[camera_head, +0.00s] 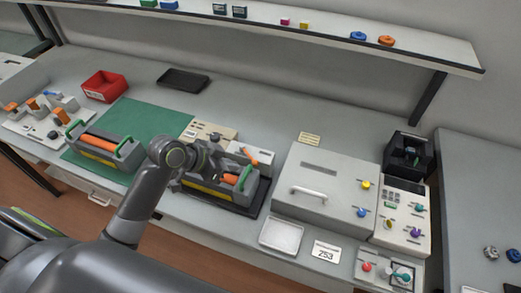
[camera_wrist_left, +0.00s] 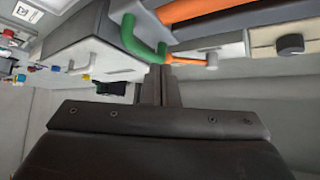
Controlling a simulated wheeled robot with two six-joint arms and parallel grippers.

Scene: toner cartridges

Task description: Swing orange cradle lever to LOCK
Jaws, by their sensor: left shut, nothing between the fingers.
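A toner cartridge with a green handle (camera_head: 243,178) sits in the dark cradle (camera_head: 258,209) right of the green mat. The orange lever (camera_head: 249,155) is behind the handle, at a pale block. In the left wrist view the orange lever (camera_wrist_left: 190,61) runs sideways to a pale grey knob, close to the green handle (camera_wrist_left: 137,42). My left gripper (camera_head: 220,162) is over the cradle and hides part of the cartridge. Its fingers (camera_wrist_left: 160,80) are shut and empty, beside the lever's left end; contact cannot be told. No LOCK marking is readable. My right gripper is not in view.
A second cartridge (camera_head: 100,152) rests on the green mat (camera_head: 153,124). A large grey machine (camera_head: 322,188) with a white handle stands right of the cradle. A red bin (camera_head: 104,87) and a black tray (camera_head: 183,79) are behind. A shelf (camera_head: 300,36) overhangs the back.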

